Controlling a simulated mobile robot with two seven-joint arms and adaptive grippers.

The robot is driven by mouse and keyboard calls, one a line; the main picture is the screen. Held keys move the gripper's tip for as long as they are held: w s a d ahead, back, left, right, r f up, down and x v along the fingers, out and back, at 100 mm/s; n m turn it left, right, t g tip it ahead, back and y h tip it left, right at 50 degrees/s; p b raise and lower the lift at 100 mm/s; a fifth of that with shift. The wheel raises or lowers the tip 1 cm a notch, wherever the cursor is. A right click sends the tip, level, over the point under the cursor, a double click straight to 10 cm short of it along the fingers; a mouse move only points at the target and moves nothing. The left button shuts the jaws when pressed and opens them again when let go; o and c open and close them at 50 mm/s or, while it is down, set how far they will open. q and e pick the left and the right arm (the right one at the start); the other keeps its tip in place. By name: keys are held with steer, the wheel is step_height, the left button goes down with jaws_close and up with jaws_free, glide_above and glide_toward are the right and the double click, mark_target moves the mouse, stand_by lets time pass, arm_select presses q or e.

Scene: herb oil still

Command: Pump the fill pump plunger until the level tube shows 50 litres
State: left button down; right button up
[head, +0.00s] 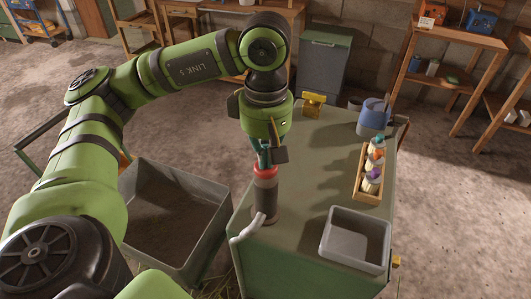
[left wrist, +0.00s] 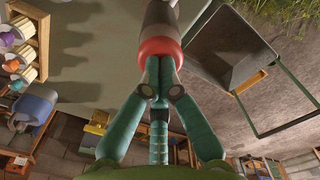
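The fill pump (head: 265,197) is an upright dark cylinder with a red top (head: 265,174) and a pale bent pipe at its foot. It stands at the near left edge of the green bench. My left gripper (head: 264,159) points down right over the red top. In the left wrist view its teal fingers (left wrist: 159,72) are drawn together at the red top (left wrist: 160,48), with nothing visible between them. Their tips hide the middle of the top, so any plunger rod there is hidden. I cannot make out the level tube. My right gripper is not in view.
A large grey tub (head: 172,212) stands left of the bench. The bench middle is clear.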

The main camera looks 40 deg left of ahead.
arm_select(q)
steer(key=shift+r, duration=0.1)
step_height(320, 180, up, 12)
steer(key=p, duration=0.8)
steer(key=shift+r, duration=0.15)
stand_by(0.5)
